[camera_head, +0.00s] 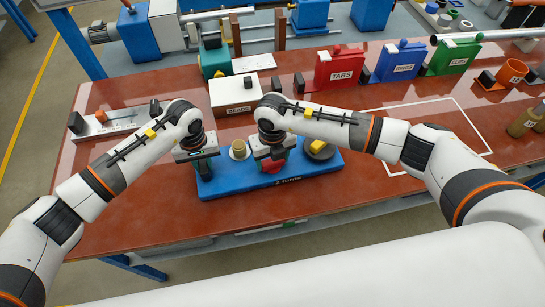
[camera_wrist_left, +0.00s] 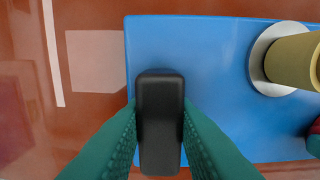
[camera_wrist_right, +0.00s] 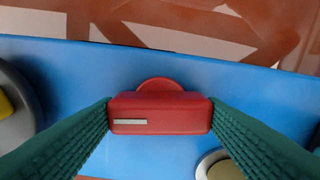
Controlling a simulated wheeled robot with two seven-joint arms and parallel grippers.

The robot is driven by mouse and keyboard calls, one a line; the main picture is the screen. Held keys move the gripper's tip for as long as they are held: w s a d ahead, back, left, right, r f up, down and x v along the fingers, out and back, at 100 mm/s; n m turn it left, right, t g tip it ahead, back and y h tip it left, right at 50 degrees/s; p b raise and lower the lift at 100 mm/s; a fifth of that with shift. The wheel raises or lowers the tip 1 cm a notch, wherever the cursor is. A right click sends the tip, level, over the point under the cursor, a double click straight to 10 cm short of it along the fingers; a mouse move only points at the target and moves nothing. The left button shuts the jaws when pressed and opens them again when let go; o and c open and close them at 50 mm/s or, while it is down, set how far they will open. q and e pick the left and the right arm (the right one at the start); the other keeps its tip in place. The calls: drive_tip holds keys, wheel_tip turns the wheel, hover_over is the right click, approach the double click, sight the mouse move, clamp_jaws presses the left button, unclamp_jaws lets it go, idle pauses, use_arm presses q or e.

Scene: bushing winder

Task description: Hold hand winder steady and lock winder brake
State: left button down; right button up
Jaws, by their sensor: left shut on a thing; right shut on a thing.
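The hand winder is a blue base (camera_head: 235,187) on the red-brown table. My left gripper (camera_head: 203,172) is at its left end. In the left wrist view its green fingers are shut on an upright black handle (camera_wrist_left: 160,110) on the blue base. My right gripper (camera_head: 272,165) is over the middle right of the base. In the right wrist view its fingers are shut on a red block-shaped knob (camera_wrist_right: 160,113) with a white line, probably the brake. A tan spool (camera_head: 239,149) stands between the grippers. A dark disc with a yellow piece (camera_head: 318,149) sits at the right end.
A white box (camera_head: 235,93) stands behind the winder. Red (camera_head: 338,67), blue (camera_head: 400,61) and green (camera_head: 452,54) bins stand along the back. A metal fixture (camera_head: 105,122) lies at the left. A white-outlined area (camera_head: 440,120) on the right is mostly clear.

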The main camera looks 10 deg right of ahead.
drive_tip(key=shift+m, duration=0.7)
drive_tip(key=o, duration=1)
wheel_tip(320, 180, up, 12)
drive_tip(key=shift+r, duration=0.1)
use_arm(q)
drive_tip(key=c, duration=1.1)
unclamp_jaws()
